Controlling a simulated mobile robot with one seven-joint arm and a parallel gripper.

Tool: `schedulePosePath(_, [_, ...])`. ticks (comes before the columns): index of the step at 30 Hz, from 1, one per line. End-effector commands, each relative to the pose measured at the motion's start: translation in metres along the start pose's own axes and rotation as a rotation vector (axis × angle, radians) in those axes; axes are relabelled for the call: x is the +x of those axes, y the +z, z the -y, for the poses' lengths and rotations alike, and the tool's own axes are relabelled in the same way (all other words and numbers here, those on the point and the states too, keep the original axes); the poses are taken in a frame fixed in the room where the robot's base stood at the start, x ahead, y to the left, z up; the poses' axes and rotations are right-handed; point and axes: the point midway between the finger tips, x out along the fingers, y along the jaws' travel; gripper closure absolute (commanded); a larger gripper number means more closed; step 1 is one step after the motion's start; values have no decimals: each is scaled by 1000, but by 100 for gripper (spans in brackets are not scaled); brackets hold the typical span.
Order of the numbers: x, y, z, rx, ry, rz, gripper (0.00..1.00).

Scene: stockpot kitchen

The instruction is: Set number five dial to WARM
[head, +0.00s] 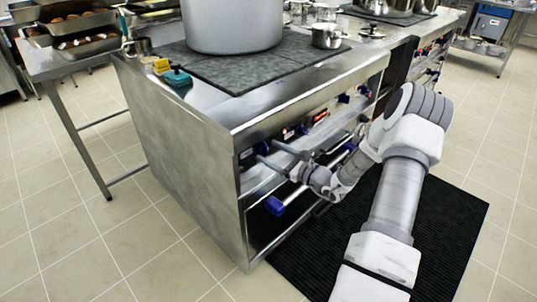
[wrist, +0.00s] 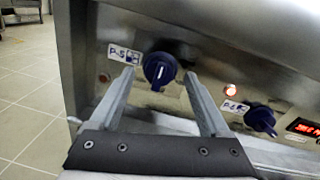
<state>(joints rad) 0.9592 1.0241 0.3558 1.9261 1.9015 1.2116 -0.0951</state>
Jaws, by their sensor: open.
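The dial beside the label that looks like P-5 (wrist: 159,70) is a dark blue knob on the steel stove front. Its white mark points nearly straight up and down in the wrist view. I cannot read any WARM marking. My gripper (wrist: 159,78) is open, its two fingers on the left and right of this dial's lower part, with no clear contact. In the head view my gripper (head: 272,154) reaches the stove front near its left corner, partly hiding the blue dial (head: 261,147).
A second blue dial (wrist: 259,118) sits to the right, near a lit red lamp (wrist: 231,90) and a red display (wrist: 304,126). A rail with a blue end (head: 274,206) runs below. A large pot (head: 232,25) stands on the stove top.

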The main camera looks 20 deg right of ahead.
Motion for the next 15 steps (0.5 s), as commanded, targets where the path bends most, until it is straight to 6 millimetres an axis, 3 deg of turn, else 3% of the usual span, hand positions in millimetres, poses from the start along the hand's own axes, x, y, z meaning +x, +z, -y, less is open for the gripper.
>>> schedulePosePath(5, [13, 0, 0, 0, 1, 1, 20])
schedulePosePath(13, [14, 1, 0, 1, 0, 0, 20])
schedulePosePath(15, [14, 0, 0, 0, 0, 0, 29])
